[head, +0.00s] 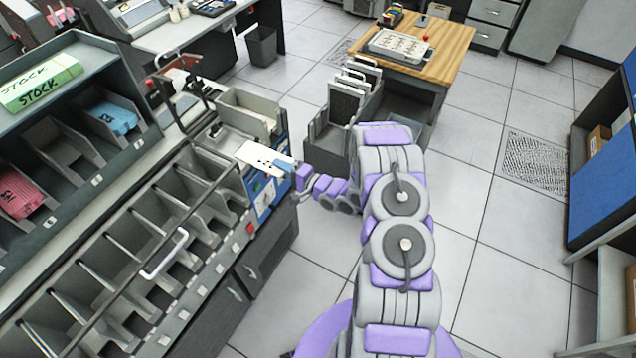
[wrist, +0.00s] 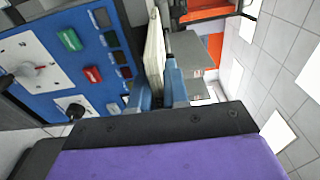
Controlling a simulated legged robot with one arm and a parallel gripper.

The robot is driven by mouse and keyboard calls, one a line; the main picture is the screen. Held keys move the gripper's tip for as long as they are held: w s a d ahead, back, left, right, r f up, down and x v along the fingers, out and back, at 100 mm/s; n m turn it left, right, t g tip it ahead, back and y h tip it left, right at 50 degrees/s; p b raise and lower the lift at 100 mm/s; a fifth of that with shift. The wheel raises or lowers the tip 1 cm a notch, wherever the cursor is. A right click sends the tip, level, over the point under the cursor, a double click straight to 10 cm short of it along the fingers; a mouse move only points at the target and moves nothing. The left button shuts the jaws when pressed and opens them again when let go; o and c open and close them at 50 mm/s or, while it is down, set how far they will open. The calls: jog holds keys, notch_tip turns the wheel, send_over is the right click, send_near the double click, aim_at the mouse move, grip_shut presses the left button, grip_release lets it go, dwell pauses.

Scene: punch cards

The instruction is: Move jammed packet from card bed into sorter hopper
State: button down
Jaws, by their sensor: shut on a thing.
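My gripper (head: 286,165) is at the right end of the sorter, shut on a white packet of cards (head: 258,157). The packet has small dark punch marks and sticks out left from the jaws, over the machine's end. In the wrist view, the blue fingers (wrist: 158,90) close on the pale packet (wrist: 154,48), seen edge-on beside the blue control panel (wrist: 60,50). A cream open-topped bin (head: 250,112) stands just behind the packet; I cannot tell if it is the hopper. The packet hides part of the bed below it.
A row of sorter pockets (head: 150,255) runs to the lower left, with a rail and handle (head: 165,255) above it. A shelf with card stacks (head: 40,88) stands at left. A grey file rack (head: 345,105) stands behind my arm.

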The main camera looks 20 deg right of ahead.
jog(key=b+v, duration=0.1)
jog(key=v, duration=1.2)
jog(key=shift+d, duration=0.5)
jog(key=shift+w, duration=0.1)
